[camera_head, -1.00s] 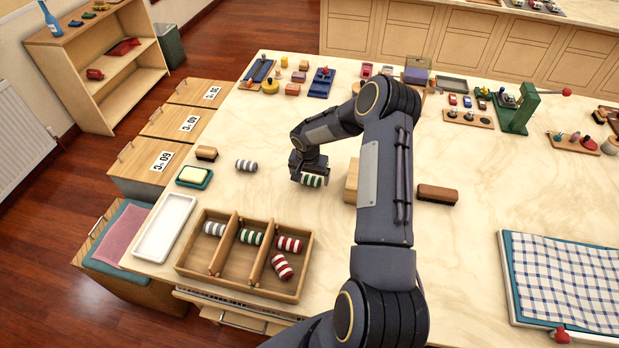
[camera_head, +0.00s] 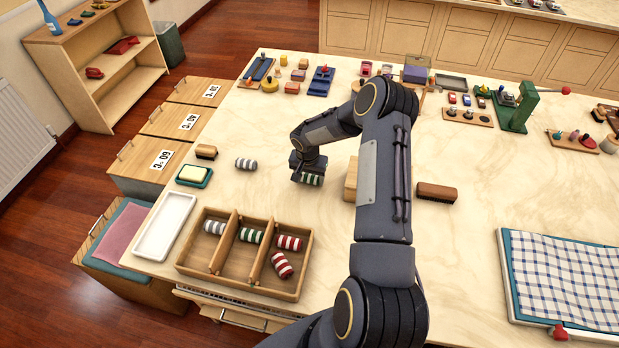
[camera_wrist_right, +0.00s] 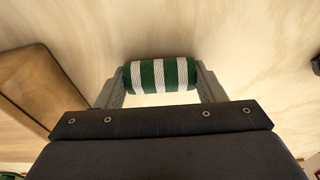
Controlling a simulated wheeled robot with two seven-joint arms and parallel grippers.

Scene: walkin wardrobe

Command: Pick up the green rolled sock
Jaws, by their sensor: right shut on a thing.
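The green rolled sock (camera_head: 312,180), striped green and white, is at my right gripper (camera_head: 305,176) on the pale table, left of a wooden block. In the right wrist view the sock (camera_wrist_right: 160,75) lies crosswise between the two fingers of the right gripper (camera_wrist_right: 160,82), one at each end. The gripper is shut on it. I cannot tell whether the sock touches the table. Another green striped sock (camera_head: 251,235) lies in the middle compartment of the wooden tray (camera_head: 222,277). My left gripper is not in view.
A grey striped sock (camera_head: 246,164) lies alone left of the gripper. The tray also holds a grey sock (camera_head: 214,227) and two red ones. A wooden block (camera_head: 351,180) and a brown brush (camera_head: 437,192) stand to the right. A white tray (camera_head: 165,226) lies at the left edge.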

